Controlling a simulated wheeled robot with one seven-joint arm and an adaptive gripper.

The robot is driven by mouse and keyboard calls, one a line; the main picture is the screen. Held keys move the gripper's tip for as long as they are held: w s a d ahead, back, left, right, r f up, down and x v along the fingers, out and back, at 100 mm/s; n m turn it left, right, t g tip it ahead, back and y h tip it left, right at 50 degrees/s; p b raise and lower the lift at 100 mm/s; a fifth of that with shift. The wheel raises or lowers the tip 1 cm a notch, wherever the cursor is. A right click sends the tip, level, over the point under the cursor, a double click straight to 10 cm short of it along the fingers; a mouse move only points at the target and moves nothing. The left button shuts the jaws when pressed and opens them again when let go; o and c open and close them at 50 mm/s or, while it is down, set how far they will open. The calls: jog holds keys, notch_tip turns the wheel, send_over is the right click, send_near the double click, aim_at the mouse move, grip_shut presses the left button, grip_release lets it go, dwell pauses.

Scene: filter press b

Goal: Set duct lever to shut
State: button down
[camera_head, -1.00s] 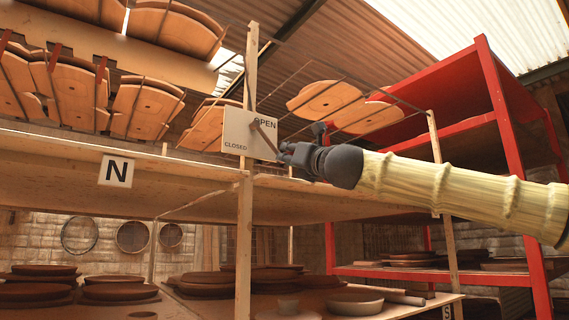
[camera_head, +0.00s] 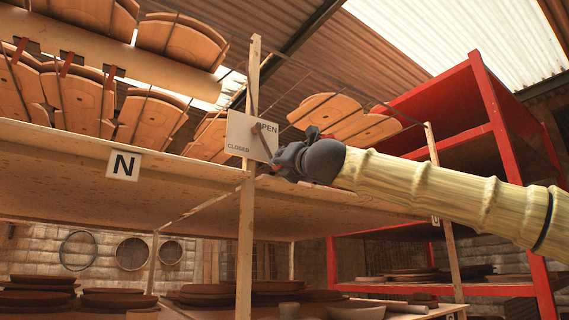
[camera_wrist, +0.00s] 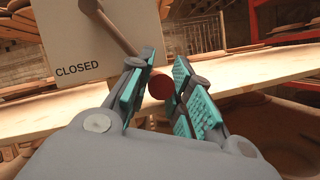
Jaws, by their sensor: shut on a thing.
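The duct lever is a thin brown bar (camera_head: 263,142) on a pale sign plate (camera_head: 238,133). The plate reads OPEN at upper right and CLOSED at lower left. The lever slants down and right from its pivot, pointing at neither word. In the wrist view the bar (camera_wrist: 115,30) runs down to a dark red round knob (camera_wrist: 160,87). My gripper (camera_wrist: 162,78) is shut on this knob, with teal pads on both sides of it. In the head view my gripper (camera_head: 277,160) is at the plate's lower right and hides the knob.
A wooden post (camera_head: 246,215) stands by the plate. A wooden shelf (camera_head: 60,165) with an N sign (camera_head: 123,165) extends left. A red rack (camera_head: 497,130) stands at right, behind my arm. Discs on rods hang above.

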jog(key=c, duration=1.5)
grip_release()
jog(key=shift+w, duration=0.1)
jog(key=shift+o, duration=1)
jog(key=shift+a, duration=0.2)
jog(key=shift+d, duration=0.1)
jog(key=shift+d, duration=0.1)
jog(key=v, duration=1.2)
